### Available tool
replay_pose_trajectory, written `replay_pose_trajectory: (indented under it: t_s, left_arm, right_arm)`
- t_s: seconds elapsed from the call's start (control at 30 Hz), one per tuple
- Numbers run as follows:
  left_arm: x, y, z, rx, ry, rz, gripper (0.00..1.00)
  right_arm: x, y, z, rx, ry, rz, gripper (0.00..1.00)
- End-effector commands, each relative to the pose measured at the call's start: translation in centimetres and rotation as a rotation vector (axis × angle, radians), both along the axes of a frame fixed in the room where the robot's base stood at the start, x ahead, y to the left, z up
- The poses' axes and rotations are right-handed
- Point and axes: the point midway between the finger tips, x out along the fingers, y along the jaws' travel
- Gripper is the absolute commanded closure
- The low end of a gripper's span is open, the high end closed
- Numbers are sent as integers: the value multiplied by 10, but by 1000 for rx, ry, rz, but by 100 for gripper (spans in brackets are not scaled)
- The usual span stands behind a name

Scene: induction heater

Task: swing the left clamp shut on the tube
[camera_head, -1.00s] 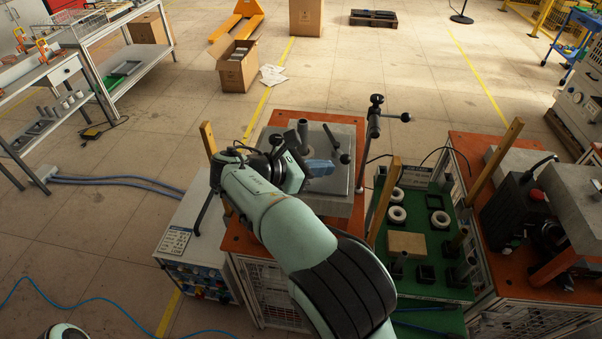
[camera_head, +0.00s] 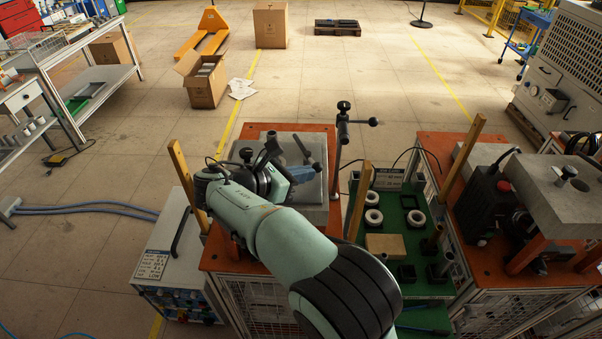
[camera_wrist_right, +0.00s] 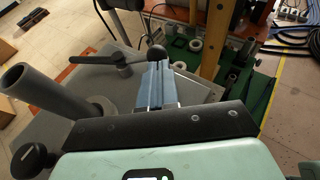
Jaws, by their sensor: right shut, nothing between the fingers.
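A grey fixture plate (camera_head: 318,207) lies on an orange-topped bench. A short grey upright cylinder (camera_head: 271,140), perhaps the tube, stands on it; it is large at the left in the wrist view (camera_wrist_right: 40,92). A dark lever handle (camera_head: 303,150) on a round base also shows in the wrist view (camera_wrist_right: 98,59). I cannot tell which part is the left clamp or whether it is shut. My right gripper (camera_head: 302,173) is low over the plate, its blue fingers (camera_wrist_right: 154,82) shut and empty, right of the cylinder and apart from it. My left gripper is out of view.
A post with black knobs (camera_head: 343,120) rises behind the plate. Wooden uprights (camera_head: 188,185) stand beside the bench. A green tray (camera_head: 410,246) with white rings is to the right. A control box (camera_head: 160,262) stands at the left. The floor behind is mostly open.

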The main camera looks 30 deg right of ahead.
Motion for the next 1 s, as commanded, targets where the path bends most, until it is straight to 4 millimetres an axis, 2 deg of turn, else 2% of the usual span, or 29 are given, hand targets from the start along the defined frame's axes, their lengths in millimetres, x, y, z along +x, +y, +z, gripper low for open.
replay_pose_trajectory:
  t_s: [0.47, 1.0]
  left_arm:
    - [-4, 0, -6, 0, 4, 0, 57]
    - [-7, 0, -10, 0, 8, 0, 57]
  right_arm:
    - [-7, -10, -1, 4, 0, 125, 100]
    - [-20, -49, -1, 5, -3, 597, 100]
